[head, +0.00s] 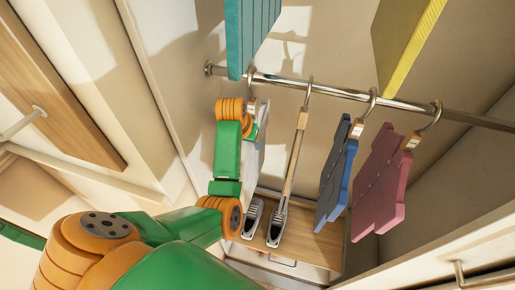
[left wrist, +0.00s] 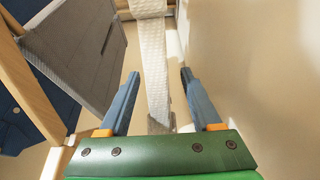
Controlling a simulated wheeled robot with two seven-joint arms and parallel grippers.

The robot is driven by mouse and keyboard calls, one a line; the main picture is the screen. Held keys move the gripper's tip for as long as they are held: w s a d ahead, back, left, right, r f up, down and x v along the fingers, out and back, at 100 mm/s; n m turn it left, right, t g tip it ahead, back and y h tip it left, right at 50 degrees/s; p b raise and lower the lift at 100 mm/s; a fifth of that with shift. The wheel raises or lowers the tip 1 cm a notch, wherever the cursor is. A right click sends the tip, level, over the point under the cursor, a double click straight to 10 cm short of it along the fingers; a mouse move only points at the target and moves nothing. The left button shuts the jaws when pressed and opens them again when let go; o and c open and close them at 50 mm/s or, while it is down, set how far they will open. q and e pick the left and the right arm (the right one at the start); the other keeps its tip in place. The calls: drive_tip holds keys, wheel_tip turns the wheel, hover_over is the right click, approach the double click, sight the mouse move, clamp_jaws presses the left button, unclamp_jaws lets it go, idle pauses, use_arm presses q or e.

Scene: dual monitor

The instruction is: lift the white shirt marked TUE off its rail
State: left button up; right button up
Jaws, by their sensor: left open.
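A white shirt (head: 262,148) hangs near the left end of the metal rail (head: 340,91), largely hidden behind my left arm in the head view. My left gripper (head: 252,130) is beside its upper part, and its fingers hardly show there. In the left wrist view my left gripper (left wrist: 160,76) is open. A white textured strip (left wrist: 152,60), apparently the shirt's edge, runs between its two blue fingers with a gap on each side. No TUE marking can be read. My right gripper is not in view.
Shoes (head: 276,224) are below. Teal (head: 250,35) and yellow (head: 405,45) pieces are above. A bare wall (left wrist: 250,70) lies close right of the fingers.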

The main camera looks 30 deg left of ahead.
use_arm(q)
drive_tip(key=shift+w+a+f, duration=0.15)
drive_tip(key=shift+w+f, duration=0.85)
drive_tip(key=shift+w, duration=0.2)
drive_tip(key=shift+s+r, duration=0.3)
drive_tip(key=shift+s, duration=0.25)
drive_tip(key=c, duration=0.6)
drive_tip(key=shift+s+r, duration=0.1)
drive_tip(key=shift+s, duration=0.2)
clamp_jaws()
drive_tip(key=shift+w, duration=0.2)
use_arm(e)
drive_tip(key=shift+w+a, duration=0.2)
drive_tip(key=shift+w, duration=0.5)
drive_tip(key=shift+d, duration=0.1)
